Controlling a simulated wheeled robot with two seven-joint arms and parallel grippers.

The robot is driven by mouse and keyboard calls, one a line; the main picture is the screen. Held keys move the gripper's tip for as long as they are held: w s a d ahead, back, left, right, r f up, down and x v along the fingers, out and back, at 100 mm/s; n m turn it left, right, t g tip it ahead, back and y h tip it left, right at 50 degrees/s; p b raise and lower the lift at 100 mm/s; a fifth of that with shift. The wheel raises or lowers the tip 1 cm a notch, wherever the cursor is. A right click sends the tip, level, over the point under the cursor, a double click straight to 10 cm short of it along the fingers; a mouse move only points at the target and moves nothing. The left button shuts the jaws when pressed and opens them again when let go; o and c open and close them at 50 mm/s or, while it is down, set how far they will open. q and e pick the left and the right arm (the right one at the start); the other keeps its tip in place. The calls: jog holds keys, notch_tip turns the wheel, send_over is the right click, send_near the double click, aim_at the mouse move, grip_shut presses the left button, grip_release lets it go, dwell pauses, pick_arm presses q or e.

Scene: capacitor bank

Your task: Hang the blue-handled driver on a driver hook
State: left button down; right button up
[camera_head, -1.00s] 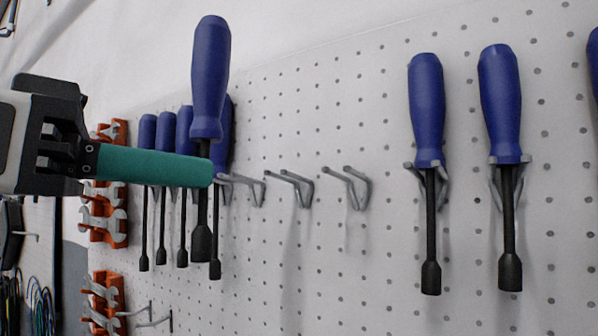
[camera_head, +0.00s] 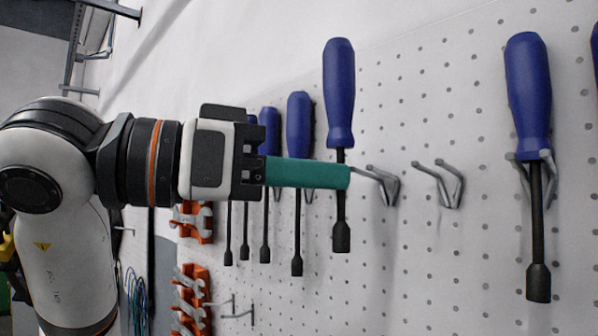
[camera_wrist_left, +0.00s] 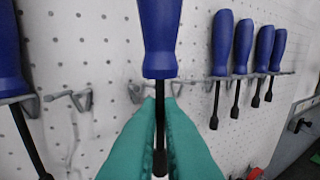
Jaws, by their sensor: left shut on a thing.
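The blue-handled driver (camera_head: 339,95) is upright, handle up, in front of the pegboard in the head view. My left gripper (camera_head: 342,176) has green fingers and is shut on its dark shaft just below the handle. In the left wrist view the driver's handle (camera_wrist_left: 160,40) stands above the green fingers (camera_wrist_left: 160,125). Two empty driver hooks, the nearer (camera_head: 385,186) and the farther (camera_head: 440,184), are right of the driver in the head view. In the wrist view one empty hook (camera_wrist_left: 72,100) is at the left, and another is partly hidden behind the held driver. My right gripper is not in view.
Several blue-handled drivers (camera_head: 299,125) hang close by on the left. Another driver (camera_head: 528,85) hangs at the right. Orange wrench holders (camera_head: 190,285) are lower left. The white pegboard (camera_head: 420,270) below the empty hooks is clear.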

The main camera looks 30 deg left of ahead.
pick_arm(q)
jog(key=shift+w+d+f, duration=0.2)
jog(key=shift+w+d, duration=0.15)
jog(key=shift+w, duration=0.65)
jog(key=shift+w+d+f, duration=0.25)
jog(key=shift+w+d, duration=0.05)
jog(key=shift+w, duration=0.75)
jog(key=shift+w+d+f, duration=0.2)
jog(key=shift+w+d, duration=0.15)
jog(key=shift+w, duration=0.65)
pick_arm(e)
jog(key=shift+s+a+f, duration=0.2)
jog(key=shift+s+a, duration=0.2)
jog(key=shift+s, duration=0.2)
pick_arm(q)
jog(key=c, duration=1.5)
grip_release()
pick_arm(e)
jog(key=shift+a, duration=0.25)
